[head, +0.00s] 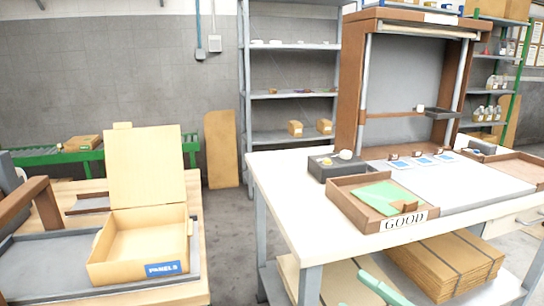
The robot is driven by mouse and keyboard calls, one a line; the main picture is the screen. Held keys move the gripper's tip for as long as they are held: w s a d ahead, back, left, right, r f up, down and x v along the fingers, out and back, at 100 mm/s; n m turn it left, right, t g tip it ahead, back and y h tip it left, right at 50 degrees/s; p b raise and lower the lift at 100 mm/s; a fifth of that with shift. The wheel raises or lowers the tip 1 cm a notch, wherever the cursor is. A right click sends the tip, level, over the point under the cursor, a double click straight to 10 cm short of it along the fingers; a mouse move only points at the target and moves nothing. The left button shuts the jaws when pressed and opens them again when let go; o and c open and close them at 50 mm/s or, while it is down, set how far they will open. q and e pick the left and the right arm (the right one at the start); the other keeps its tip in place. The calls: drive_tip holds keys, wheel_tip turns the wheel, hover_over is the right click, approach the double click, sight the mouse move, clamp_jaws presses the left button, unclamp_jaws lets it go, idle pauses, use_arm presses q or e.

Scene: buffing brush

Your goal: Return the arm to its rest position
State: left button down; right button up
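Neither of my grippers can be made out in the head view. A pale green curved piece (384,289) shows at the bottom edge, and I cannot tell what it belongs to. An open wooden box (139,249) labelled PANELS stands on the left table with its lid up, and it looks empty. A brown tray (347,203) labelled GOOD sits on the right workbench with a green sheet (381,197) and a small brown piece in it. A dark box (336,168) with small items on top is behind the tray. No buffing brush can be made out clearly.
The white workbench (290,203) fills the right, with a tall brown frame (349,92) at its back and flat cardboard (448,262) below. A grey shelf rack (290,95) stands behind. Clear floor (229,235) lies between the table and the bench.

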use_arm(q)
wheel_tip(320, 180, down, 8)
drive_tip(key=s+n+g, duration=0.1)
drive_tip(key=s+g, duration=0.2)
use_arm(e)
drive_tip(key=s+f+m+g+h, duration=0.1)
drive_tip(key=s+f+m+h, duration=0.45)
drive_tip(key=f+m, duration=0.5)
drive_tip(key=s+f+m+h, duration=0.4)
drive_tip(key=f+m+h, duration=0.2)
drive_tip(key=f+m, duration=0.45)
use_arm(q)
drive_tip(key=s+a+r+n+g+y+p, duration=0.1)
drive_tip(key=s+r+p, duration=0.5)
drive_tip(key=p, duration=1.4)
drive_tip(key=shift+a+r+g+y+p, duration=0.3)
drive_tip(key=shift+a+r+g+y, duration=0.25)
drive_tip(key=shift+r+g, duration=0.5)
use_arm(e)
drive_tip(key=s+r+m+g, duration=0.2)
drive_tip(key=s+r+g, duration=0.2)
drive_tip(key=s+r, duration=0.3)
drive_tip(key=shift+s+d+r+m+h, duration=0.2)
drive_tip(key=shift+s+d+m+h, duration=0.1)
drive_tip(key=shift+d+m+h, duration=0.1)
use_arm(q)
drive_tip(key=shift+f, duration=0.1)
